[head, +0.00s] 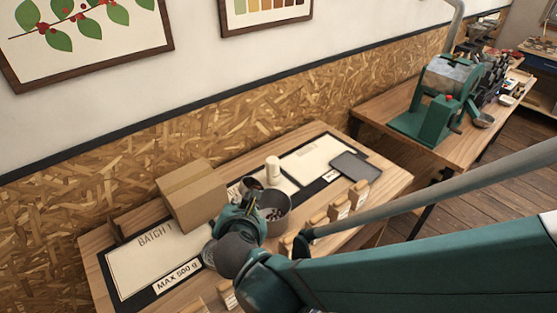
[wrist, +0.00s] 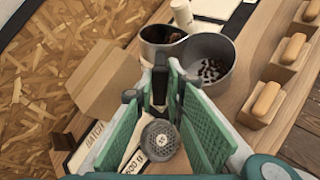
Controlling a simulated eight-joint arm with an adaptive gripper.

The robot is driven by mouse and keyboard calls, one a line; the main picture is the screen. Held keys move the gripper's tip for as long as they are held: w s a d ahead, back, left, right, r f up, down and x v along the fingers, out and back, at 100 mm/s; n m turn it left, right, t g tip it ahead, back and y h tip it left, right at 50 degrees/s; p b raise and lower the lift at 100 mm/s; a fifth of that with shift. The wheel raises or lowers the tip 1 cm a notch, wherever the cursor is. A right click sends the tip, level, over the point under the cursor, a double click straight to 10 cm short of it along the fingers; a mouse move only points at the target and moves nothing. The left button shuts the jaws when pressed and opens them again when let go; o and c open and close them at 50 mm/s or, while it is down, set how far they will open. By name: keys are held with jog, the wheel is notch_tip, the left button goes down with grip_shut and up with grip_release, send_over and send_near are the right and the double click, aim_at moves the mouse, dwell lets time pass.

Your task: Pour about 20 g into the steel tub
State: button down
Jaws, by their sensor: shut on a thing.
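The steel tub (head: 276,216) stands on the workbench in the head view; it also shows in the wrist view (wrist: 222,82), upright, with dark beans on part of its floor. My gripper (head: 251,205) is just left of the tub. In the wrist view, my gripper (wrist: 160,82) is shut on the dark handle of a metal cup (wrist: 150,52). The cup holds brown beans and is beside the tub's left rim, its mouth visible. Whether the two touch is unclear, and no falling beans show. The cup is partly hidden by my gripper in the head view (head: 246,182).
A cardboard box (head: 192,195) stands close left of the cup. A white cylinder (head: 272,169) is behind the tub. Several wooden blocks (head: 340,207) line the bench's front edge. A dark flat tray (head: 355,166) lies to the right. The batch mat (head: 135,262) is bare at left.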

jog(key=shift+s+a+n+t+h+b, duration=0.4)
jog(key=shift+a+n+h+b, duration=0.15)
jog(key=shift+a+b, duration=0.25)
jog(key=shift+s+a+f+n+t+h+b, duration=0.35)
jog(key=shift+a+f+n+h+b, duration=0.25)
jog(key=shift+b, duration=0.9)
jog(key=shift+s+a+f+n+t+h+b, duration=0.2)
jog(key=shift+a+f+n+t+h+b, duration=0.3)
jog(key=shift+b, duration=0.95)
jog(key=shift+a+f, duration=0.1)
jog(key=shift+f, duration=0.1)
